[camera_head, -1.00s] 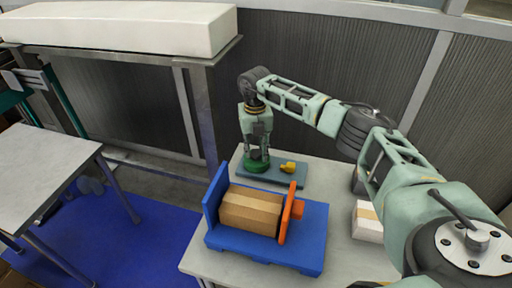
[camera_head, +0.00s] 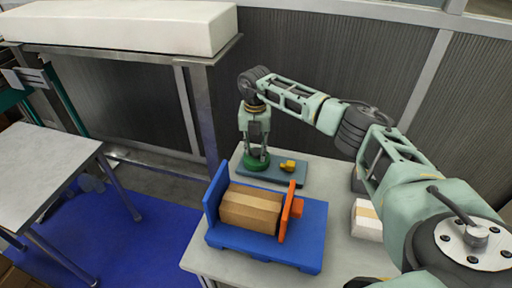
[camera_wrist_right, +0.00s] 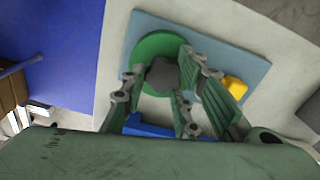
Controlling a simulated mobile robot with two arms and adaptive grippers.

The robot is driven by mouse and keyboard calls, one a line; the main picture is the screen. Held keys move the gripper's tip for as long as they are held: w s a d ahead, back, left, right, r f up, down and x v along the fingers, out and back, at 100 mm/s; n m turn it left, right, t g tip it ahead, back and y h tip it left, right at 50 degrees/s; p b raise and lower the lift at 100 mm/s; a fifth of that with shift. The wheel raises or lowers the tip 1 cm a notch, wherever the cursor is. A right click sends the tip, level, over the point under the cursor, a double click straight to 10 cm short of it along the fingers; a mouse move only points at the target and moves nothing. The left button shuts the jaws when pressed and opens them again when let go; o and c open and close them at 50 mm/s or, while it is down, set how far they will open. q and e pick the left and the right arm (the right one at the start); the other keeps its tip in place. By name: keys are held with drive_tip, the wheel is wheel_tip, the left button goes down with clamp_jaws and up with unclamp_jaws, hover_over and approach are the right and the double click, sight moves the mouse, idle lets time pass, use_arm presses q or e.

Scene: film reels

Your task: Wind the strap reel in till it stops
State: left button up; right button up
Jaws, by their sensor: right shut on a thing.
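The reel is a green disc (camera_head: 250,165) on a flat blue-grey plate (camera_head: 272,180) at the back of the table. A dark knob (camera_wrist_right: 163,75) stands on the disc (camera_wrist_right: 150,45) in the right wrist view. My right gripper (camera_head: 257,154) points down over the disc and is shut on the knob, its fingers on both sides of it. A small yellow piece (camera_head: 288,165) sits on the plate to the right of the disc. No strap can be made out. My left gripper is not in view.
A white box (camera_head: 367,221) lies to the right. The table (camera_head: 335,185) is bare between them.

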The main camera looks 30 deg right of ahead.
sight(254, 151)
drive_tip(key=o, duration=1)
drive_tip(key=shift+w+a+f, duration=0.1)
drive_tip(key=shift+a+f, duration=0.05)
drive_tip(key=shift+a, duration=0.2)
drive_tip(key=shift+d, duration=0.15)
drive_tip(key=shift+r, duration=0.3)
wheel_tip(254, 151, up, 12)
drive_tip(key=shift+f, duration=0.15)
